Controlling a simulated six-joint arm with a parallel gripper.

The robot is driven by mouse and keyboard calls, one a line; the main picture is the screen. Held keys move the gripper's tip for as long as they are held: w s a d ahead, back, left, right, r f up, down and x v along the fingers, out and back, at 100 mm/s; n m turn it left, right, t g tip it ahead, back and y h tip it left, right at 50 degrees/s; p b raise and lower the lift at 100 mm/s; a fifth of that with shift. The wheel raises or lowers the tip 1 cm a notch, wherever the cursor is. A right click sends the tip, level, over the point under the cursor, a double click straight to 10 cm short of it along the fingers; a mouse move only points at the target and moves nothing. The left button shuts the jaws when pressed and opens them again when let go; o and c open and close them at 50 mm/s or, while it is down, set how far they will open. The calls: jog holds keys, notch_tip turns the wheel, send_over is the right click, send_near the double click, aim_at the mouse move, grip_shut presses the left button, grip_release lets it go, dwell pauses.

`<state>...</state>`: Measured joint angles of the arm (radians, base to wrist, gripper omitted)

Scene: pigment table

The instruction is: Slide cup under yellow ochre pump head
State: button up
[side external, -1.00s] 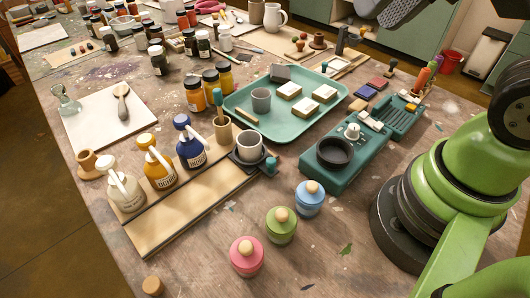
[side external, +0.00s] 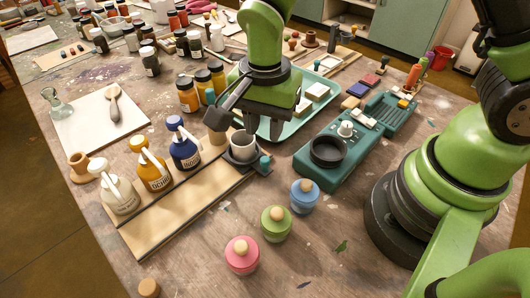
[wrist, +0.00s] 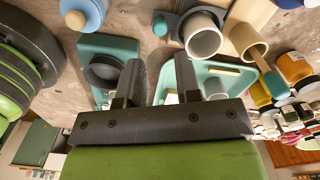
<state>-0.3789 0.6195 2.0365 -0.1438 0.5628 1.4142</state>
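The grey cup (side external: 243,147) stands upright on a dark square carriage (side external: 240,164) with a teal knob (side external: 264,162), at the right end of the wooden rail board (side external: 185,210). It also shows in the wrist view (wrist: 203,36). The yellow ochre pump bottle (side external: 154,172) stands behind the board, between the white pump bottle (side external: 120,194) and the blue one (side external: 184,150). The cup is to the right of all three. My gripper (side external: 256,122) hangs just behind and above the cup; its fingers (wrist: 157,66) are apart and empty in the wrist view.
A wooden pot with a teal brush (wrist: 246,42) stands close to the cup. The green tray (side external: 325,92) lies under my gripper. A teal scale with a black dish (side external: 327,151) is at right. Blue (side external: 305,196), green (side external: 276,224) and pink (side external: 242,256) jars stand in front.

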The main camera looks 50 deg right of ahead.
aim_at(265, 159)
notch_tip(265, 159, down, 8)
jog(key=shift+r, duration=0.2)
jog(key=shift+c, duration=0.2)
